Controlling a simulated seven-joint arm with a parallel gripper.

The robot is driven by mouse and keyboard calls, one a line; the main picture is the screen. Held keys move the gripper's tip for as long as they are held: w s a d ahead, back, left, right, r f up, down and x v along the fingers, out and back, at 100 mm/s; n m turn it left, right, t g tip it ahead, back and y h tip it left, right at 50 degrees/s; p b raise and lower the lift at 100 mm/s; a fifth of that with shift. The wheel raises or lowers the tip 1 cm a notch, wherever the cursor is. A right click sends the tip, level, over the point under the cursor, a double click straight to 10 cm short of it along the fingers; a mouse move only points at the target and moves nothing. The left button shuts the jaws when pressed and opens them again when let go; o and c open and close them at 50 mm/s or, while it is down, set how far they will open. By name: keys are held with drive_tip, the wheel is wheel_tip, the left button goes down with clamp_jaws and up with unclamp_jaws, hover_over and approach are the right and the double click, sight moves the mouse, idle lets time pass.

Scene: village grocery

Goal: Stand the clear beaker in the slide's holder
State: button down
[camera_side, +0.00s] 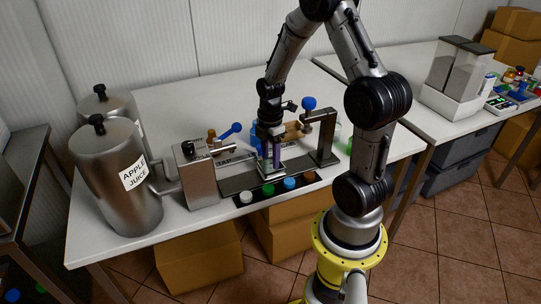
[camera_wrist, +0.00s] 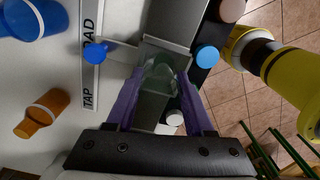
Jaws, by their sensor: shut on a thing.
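My gripper (camera_side: 273,160) has purple fingers and points down over the middle of the metal slide (camera_side: 238,182). In the wrist view, my gripper (camera_wrist: 160,78) is shut on the clear beaker (camera_wrist: 158,82), with one finger on each side of it. The beaker is see-through and its lower edge is hard to make out; the fingers mostly hide it in the side view. The slide also shows under and beyond the beaker in the wrist view (camera_wrist: 168,48). The holder is a small raised part of the slide below my fingers; I cannot tell whether the beaker touches it.
A steel box (camera_side: 194,175) and a post with a blue-knobbed lever (camera_side: 322,135) flank the slide. White (camera_side: 246,197), green (camera_side: 268,189) and blue (camera_side: 289,183) buttons line its front. An apple juice urn (camera_side: 112,180) is left.

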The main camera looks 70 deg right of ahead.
drive_tip(key=shift+f, duration=0.15)
unclamp_jaws()
idle(0.5)
wheel_tip(320, 180, up, 8)
idle(0.9)
idle(0.3)
